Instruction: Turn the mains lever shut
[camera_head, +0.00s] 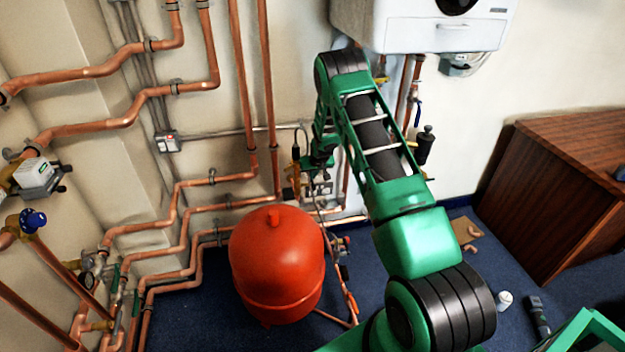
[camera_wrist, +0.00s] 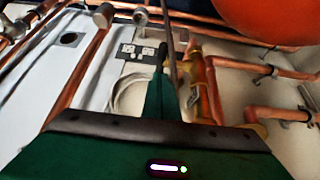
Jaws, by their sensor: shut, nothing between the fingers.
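My gripper (camera_head: 316,163) is low by the wall, just behind the top of the red tank (camera_head: 277,262), with its fingers small in the head view. In the wrist view my gripper (camera_wrist: 160,72) shows its green fingers closed together, with nothing seen between them. Just right of the fingers is a brass and orange-red fitting (camera_wrist: 204,88) on the pipework. A thin dark upright bar (camera_wrist: 171,38) passes close by the fingertips. I cannot tell whether this bar is the mains lever, or whether the fingers touch it.
Copper pipes (camera_head: 150,110) run along the left walls. Green-handled valves (camera_head: 116,277) stand at lower left. A white boiler (camera_head: 425,28) hangs above my arm, with a blue-handled valve (camera_head: 417,113) below. A wooden cabinet (camera_head: 555,200) is at right. Small items lie on the blue floor.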

